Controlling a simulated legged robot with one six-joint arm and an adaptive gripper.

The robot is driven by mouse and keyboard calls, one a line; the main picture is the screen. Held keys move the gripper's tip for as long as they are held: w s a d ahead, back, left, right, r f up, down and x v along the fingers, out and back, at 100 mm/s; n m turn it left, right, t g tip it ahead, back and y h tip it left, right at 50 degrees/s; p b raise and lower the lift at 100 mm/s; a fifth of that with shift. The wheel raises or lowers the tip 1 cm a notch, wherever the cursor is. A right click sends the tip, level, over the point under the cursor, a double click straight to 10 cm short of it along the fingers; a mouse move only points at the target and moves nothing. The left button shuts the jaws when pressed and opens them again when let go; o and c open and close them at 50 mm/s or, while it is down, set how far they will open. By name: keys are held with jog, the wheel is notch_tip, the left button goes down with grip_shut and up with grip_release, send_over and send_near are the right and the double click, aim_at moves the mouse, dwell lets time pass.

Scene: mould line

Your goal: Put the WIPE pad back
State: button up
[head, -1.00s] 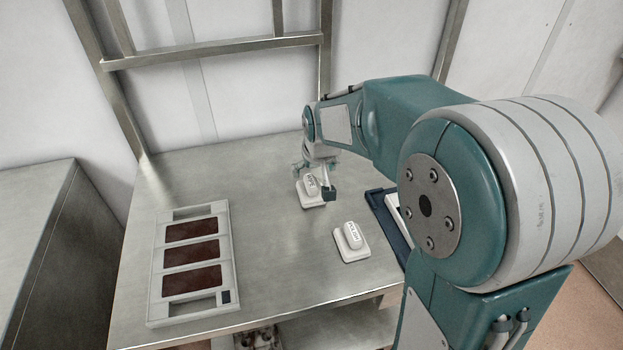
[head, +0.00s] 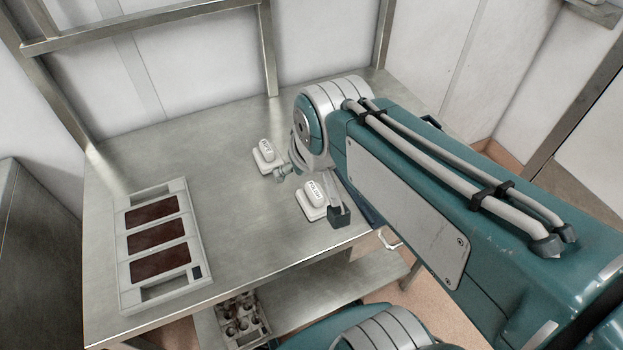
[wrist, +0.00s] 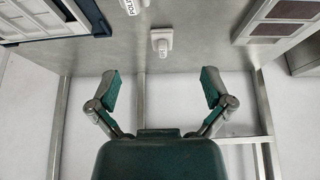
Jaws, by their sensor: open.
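The white WIPE pad (head: 266,150) sits on a small white base on the steel table, left of my gripper (head: 312,193) in the head view. In the wrist view the pad (wrist: 162,44) shows above and between the fingers, apart from them. My gripper is open, with its fingers spread and nothing between them. The similar white POLISH pad (head: 316,190) sits on its own base nearer the front edge; in the head view it appears between the fingers. In the wrist view it is cut off at the top edge (wrist: 130,5).
A pale tray (head: 192,222) with three dark brown panels lies on the left of the table (head: 225,240). A dark blue tray (wrist: 99,20) is mostly hidden by my arm in the head view. Metal frame posts (head: 268,55) stand behind. A box of parts (head: 240,318) is below.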

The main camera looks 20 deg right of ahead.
jog(key=s, duration=0.5)
jog(key=shift+s+f, duration=0.1)
jog(key=shift+f, duration=0.15)
